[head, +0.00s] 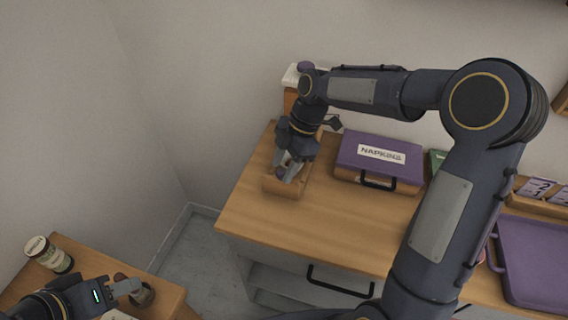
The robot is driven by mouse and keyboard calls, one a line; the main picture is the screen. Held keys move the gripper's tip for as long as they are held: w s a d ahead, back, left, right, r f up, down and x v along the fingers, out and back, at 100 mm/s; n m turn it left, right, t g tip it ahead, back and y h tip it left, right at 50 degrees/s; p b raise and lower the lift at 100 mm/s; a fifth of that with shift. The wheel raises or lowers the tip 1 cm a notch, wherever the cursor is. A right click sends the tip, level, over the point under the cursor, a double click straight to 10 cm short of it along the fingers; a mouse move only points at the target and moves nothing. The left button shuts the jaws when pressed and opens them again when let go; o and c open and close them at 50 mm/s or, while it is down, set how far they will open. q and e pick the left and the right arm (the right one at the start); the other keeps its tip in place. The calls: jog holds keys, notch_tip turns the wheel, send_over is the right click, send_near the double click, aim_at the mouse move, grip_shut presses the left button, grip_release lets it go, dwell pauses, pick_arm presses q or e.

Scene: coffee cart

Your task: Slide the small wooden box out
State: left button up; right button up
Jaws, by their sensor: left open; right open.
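The small wooden box (281,188) sits on the wooden counter (300,222), near its left end. My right gripper (287,174) is over the box, pointing down, with its open fingers at the box's top. A small purple part shows between the fingers; whether they touch it I cannot tell. The gripper and wrist hide much of the box's top and back. My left gripper (135,286) is low at the left, open, beside a small jar-like item (143,296) on the lower wooden surface.
A purple case labelled NAPKINS (380,153) stands right of the box. A purple tray (535,262) lies at the far right. A labelled jar (48,254) stands on the lower left surface. The counter in front of the box is clear.

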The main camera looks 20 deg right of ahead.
jog(key=shift+f, duration=0.15)
grip_shut()
jog(key=shift+a, duration=0.1)
jog(key=shift+s+a, duration=0.2)
jog(key=shift+s, duration=0.1)
jog(key=s+a+b, duration=0.3)
jog(key=s+a, duration=0.3)
jog(key=s, duration=0.3)
jog(key=shift+s+a+b, duration=0.25)
jog(key=shift+s+b, duration=0.1)
